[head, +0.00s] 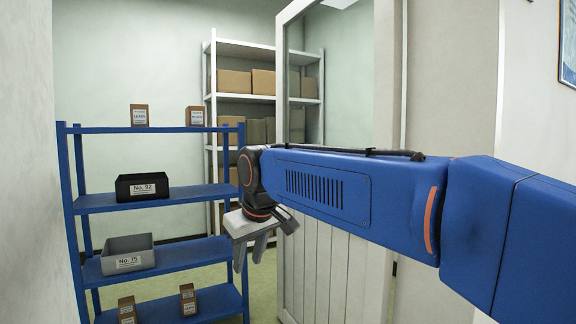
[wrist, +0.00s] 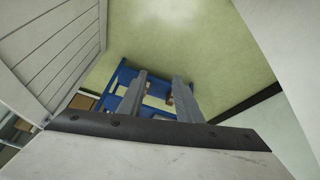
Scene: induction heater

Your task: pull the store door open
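The store door (head: 312,270) is white, with a glass pane above and a panelled lower part. It stands open, and the room behind shows to its left. Its panelled face also shows at the left of the wrist view (wrist: 52,45). My gripper (head: 248,266) points down just left of the door's left edge. Its two grey fingers are apart with nothing between them, as the wrist view also shows (wrist: 160,76). My blue arm crosses in front of the door and hides its middle. I see no handle.
A blue shelf (head: 160,199) at the left holds a black bin (head: 142,187), a grey bin (head: 127,256) and small boxes. A white rack (head: 240,49) with cartons stands at the back. Pale walls flank both sides. Green floor shows beneath my gripper (wrist: 205,45).

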